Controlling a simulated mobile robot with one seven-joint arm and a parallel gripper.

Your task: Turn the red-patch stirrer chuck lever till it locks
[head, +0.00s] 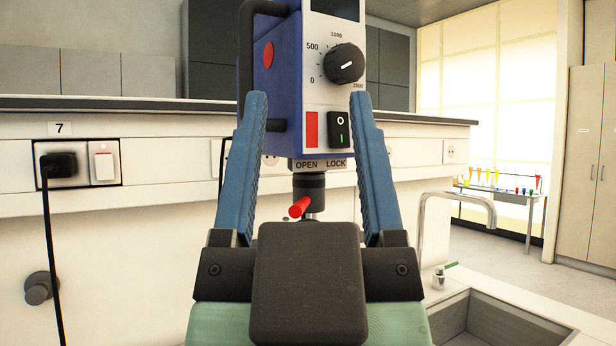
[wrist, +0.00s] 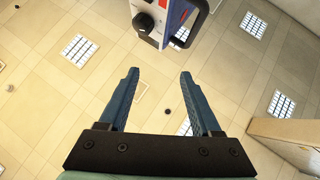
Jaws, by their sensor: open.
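The stirrer (head: 276,75) is a blue and light grey box with a round dial, a black switch and a red patch (head: 311,129) on its front. Under it, a plate is marked OPEN at left and LOCK at right. Below hangs the black chuck (head: 309,187) with a red lever (head: 300,206) pointing toward me and slightly left, under the OPEN side. My gripper (head: 309,98) is open and empty, its blue fingers framing the chuck, apart from the lever. The wrist view shows the fingers (wrist: 158,73) and part of the stirrer (wrist: 160,18); the lever is not visible there.
A sink (head: 500,325) with a curved tap (head: 455,210) is at the lower right. A bench ledge (head: 120,104) with sockets runs behind the stirrer. A black cable (head: 51,250) hangs at left. A side table (head: 505,192) with colored samples stands at far right.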

